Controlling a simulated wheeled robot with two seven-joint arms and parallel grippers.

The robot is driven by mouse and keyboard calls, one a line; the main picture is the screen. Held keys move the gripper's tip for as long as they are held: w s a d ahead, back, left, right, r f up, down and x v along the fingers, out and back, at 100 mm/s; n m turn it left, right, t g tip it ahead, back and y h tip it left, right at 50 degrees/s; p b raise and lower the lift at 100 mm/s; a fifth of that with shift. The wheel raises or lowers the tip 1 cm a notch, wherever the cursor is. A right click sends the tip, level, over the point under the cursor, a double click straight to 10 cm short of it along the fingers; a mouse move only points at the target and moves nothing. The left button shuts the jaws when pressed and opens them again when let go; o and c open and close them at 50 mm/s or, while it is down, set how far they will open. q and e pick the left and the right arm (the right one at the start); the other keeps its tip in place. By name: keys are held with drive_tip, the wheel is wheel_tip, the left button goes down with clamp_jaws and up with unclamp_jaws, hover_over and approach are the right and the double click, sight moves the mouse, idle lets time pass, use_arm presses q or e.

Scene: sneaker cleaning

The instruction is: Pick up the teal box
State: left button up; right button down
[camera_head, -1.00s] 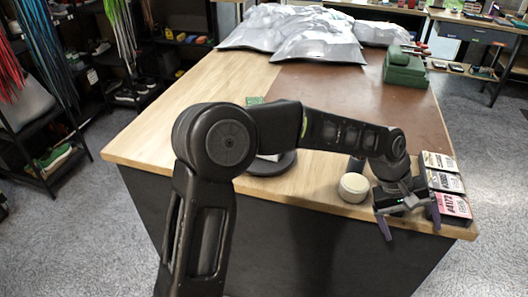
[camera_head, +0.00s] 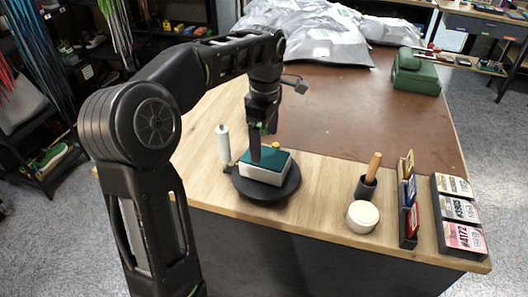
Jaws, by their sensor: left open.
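The teal box (camera_head: 265,166), with a dark teal top and cream sides, lies on a round black turntable (camera_head: 268,192) near the table's front edge. My left gripper (camera_head: 262,147) is open and points down right over the box. One dark finger reaches down at the near left of the teal top and hides part of it. I cannot tell whether the finger touches the box. The other finger is mostly hidden. My right gripper is not in view.
A white bottle (camera_head: 223,144) stands left of the turntable. To the right are a round cream jar (camera_head: 362,216), a wooden-handled tool in a dark cup (camera_head: 369,183), a card rack (camera_head: 409,208) and a tag board (camera_head: 459,213). A green case (camera_head: 416,74) sits farther back.

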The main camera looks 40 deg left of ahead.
sight(266, 156)
use_arm(q)
drive_tip(key=shift+s+d+r, duration=0.15)
drive_tip(key=shift+s+d, duration=0.05)
drive_tip(key=shift+w+f, duration=0.1)
drive_tip(key=shift+f, duration=1.3)
drive_tip(key=shift+f, duration=0.1)
wheel_tip(266, 156, down, 5)
drive_tip(key=shift+p, duration=0.8)
drive_tip(key=c, duration=1.9)
drive_tip(key=shift+o, duration=0.2)
drive_tip(key=shift+r, duration=0.2)
